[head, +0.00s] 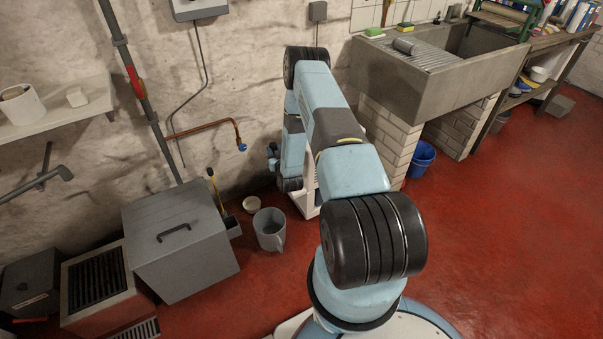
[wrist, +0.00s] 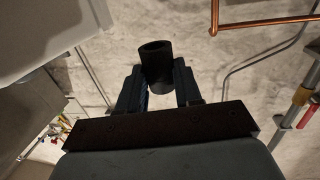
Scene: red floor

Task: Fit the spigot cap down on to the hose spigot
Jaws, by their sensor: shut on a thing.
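My gripper (wrist: 158,82) shows in the wrist view, shut on a dark, hollow-looking cylinder that I take to be the spigot cap (wrist: 157,60). The cap sits between the two fingertips with its round open end facing the top of the picture. A copper pipe on the wall ends in a blue-handled tap (head: 241,147), left of my arm, which looks like the hose spigot. In the wrist view only copper pipe (wrist: 262,22) shows at top right, apart from the cap; the tap's outlet is not visible there.
A white cabinet on the wall (head: 200,8) and a stone sink (head: 440,85) are nearby. Red floor at right is clear.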

